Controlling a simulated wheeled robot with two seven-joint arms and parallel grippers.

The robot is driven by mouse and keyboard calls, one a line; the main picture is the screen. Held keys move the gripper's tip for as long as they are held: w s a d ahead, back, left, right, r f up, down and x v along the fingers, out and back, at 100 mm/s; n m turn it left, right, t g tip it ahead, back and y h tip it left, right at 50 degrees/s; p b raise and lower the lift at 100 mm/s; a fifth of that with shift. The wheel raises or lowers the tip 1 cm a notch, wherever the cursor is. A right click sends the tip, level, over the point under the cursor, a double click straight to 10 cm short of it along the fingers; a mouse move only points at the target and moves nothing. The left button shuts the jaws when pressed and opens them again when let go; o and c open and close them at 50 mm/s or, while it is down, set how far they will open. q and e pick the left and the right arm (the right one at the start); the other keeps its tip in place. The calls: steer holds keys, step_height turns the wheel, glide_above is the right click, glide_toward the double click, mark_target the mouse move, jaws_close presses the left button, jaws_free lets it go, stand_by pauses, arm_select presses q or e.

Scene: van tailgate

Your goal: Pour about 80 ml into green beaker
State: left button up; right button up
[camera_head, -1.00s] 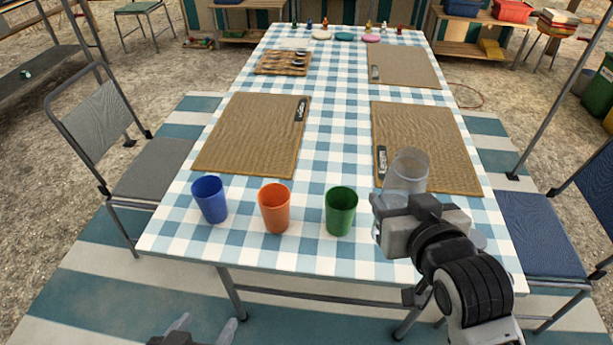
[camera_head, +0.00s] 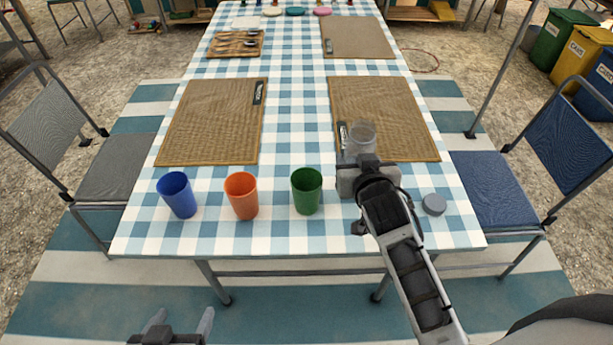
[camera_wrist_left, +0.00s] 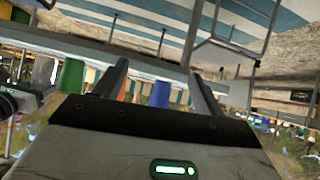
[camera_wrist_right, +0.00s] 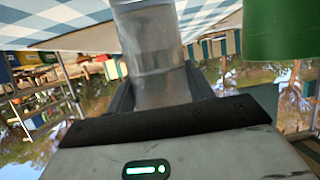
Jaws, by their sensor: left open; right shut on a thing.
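The green beaker (camera_head: 306,192) stands upright near the table's front edge, right of the orange beaker (camera_head: 242,196) and blue beaker (camera_head: 178,195). My right gripper (camera_head: 358,166) is shut on a clear, see-through container (camera_head: 361,138), right of the green beaker and apart from it. The container looks about upright; I cannot tell its liquid level. The right wrist view shows the container (camera_wrist_right: 148,50) between the fingers and the green beaker (camera_wrist_right: 285,30) beside it. My left gripper (camera_head: 182,328) is open and empty, below the table's front edge in the picture.
A grey round disc (camera_head: 434,204) lies on the checked tablecloth (camera_head: 285,238) right of my right gripper. Woven mats (camera_head: 213,120) lie behind the beakers. A tray with cutlery (camera_head: 236,44) is farther back. Chairs stand at left and right (camera_head: 490,185).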

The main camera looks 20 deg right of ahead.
steer(key=shift+n+b, duration=0.3)
steer(key=shift+b, duration=0.3)
